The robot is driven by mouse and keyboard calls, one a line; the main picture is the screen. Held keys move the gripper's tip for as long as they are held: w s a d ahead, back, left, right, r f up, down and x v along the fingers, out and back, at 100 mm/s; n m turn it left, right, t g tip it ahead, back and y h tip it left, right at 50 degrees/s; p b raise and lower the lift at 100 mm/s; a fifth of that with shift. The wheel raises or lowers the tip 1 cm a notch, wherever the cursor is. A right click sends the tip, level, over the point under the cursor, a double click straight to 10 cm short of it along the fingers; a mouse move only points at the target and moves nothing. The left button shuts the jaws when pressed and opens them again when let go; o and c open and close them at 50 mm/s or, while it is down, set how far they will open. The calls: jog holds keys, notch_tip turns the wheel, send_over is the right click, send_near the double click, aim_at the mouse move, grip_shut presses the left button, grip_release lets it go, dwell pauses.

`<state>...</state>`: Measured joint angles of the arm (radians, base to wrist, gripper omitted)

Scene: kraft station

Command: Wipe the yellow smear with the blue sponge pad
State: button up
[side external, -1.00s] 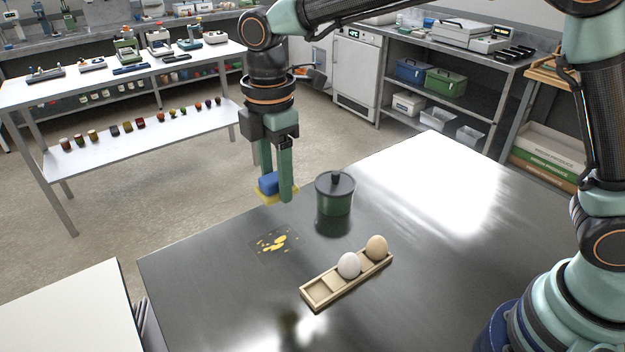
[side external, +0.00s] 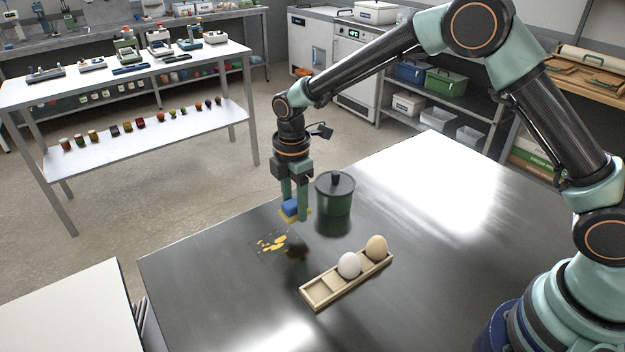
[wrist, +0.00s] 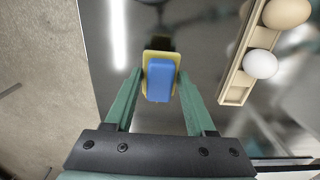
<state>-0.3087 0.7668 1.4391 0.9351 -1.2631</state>
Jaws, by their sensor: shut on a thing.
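My gripper (side external: 296,207) is shut on the blue sponge pad (side external: 290,207), which has a blue top and a yellow underside. It holds the pad above the dark table, just behind the smear in the side view. The wrist view also shows the pad (wrist: 160,80) between the two green fingers. The yellow smear (side external: 272,243) is a cluster of spots on a dark patch of the table, in front of and left of the pad. The smear cannot be made out in the wrist view.
A green lidded pot (side external: 335,195) stands close to the right of my gripper. A wooden egg rack (side external: 318,292) with a white egg (side external: 349,265) and a brown egg (side external: 376,247) lies in front, to the right of the smear. The table's left front is clear.

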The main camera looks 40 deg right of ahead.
aim_at(296, 232)
jog(key=shift+f, duration=2.4)
jog(key=shift+a+f, duration=0.5)
jog(key=shift+a, duration=4.6)
jog(key=shift+d, duration=5.05)
jog(key=shift+d+r, duration=0.1)
jog(key=shift+r, duration=3.95)
